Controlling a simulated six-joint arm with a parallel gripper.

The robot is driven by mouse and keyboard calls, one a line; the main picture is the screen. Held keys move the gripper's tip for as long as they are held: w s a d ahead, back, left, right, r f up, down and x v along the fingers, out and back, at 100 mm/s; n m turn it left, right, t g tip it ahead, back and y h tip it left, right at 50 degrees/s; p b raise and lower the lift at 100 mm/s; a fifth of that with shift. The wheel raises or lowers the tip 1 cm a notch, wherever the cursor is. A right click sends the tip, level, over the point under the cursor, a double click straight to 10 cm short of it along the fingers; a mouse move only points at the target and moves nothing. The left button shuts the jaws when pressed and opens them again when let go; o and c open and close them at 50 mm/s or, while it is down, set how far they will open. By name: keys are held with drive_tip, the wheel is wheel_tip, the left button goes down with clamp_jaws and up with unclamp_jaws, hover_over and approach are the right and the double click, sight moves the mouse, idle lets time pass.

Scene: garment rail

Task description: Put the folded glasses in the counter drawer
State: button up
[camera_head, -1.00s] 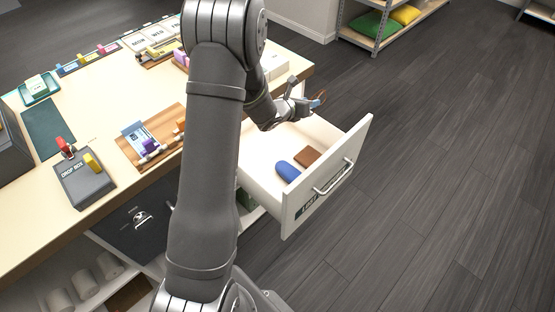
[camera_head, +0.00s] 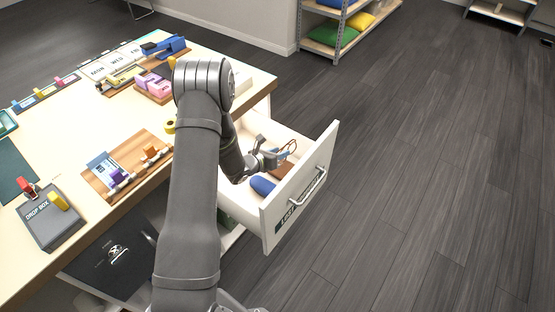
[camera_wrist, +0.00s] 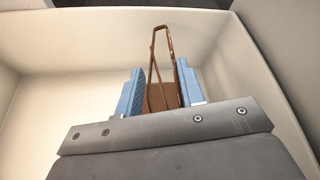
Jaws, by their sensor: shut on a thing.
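The folded glasses (camera_wrist: 162,60) are thin and brown. They stand between the two blue fingers of my gripper (camera_wrist: 160,92) in the wrist view, and the gripper is shut on them. In the head view my gripper (camera_head: 279,158) is over the open counter drawer (camera_head: 314,158), with the glasses (camera_head: 290,147) at its tip. The drawer is white with a handle and a label on its front. In the wrist view the drawer walls (camera_wrist: 70,32) surround the glasses. I cannot tell whether the glasses touch the drawer floor.
In the wrist view the brown item (camera_wrist: 163,97) is behind the fingers. The drawer's left side (camera_wrist: 60,110) is bare. The counter (camera_head: 80,120) holds trays and a drop box (camera_head: 50,222).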

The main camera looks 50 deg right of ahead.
drive_tip(key=shift+f, duration=1.75)
drive_tip(key=shift+f, duration=0.1)
drive_tip(key=shift+f, duration=0.5)
drive_tip(key=o, duration=1)
